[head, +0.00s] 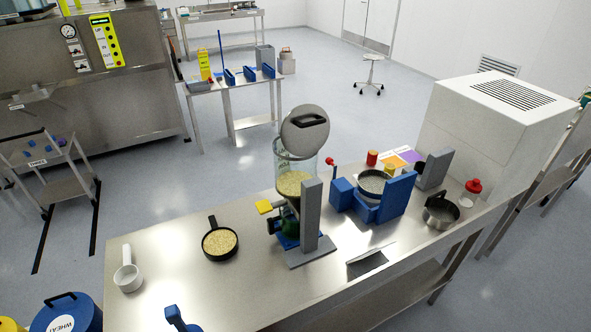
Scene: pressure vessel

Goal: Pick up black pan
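The black pan (220,243) sits on the steel table (160,262), left of the middle. It is round, with a dark rim, and is filled with pale grain. Its short black handle points toward the back of the table, slightly left. Nothing touches the pan. Neither of my grippers shows in the head view.
A grinder-like device with a clear grain hopper (294,180) and grey upright stands right of the pan. A white cup (127,277) is to its left. A blue piece (176,319) is at the bottom edge. A blue stand (385,202) and steel pot (440,211) are farther right. Bare table surrounds the pan.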

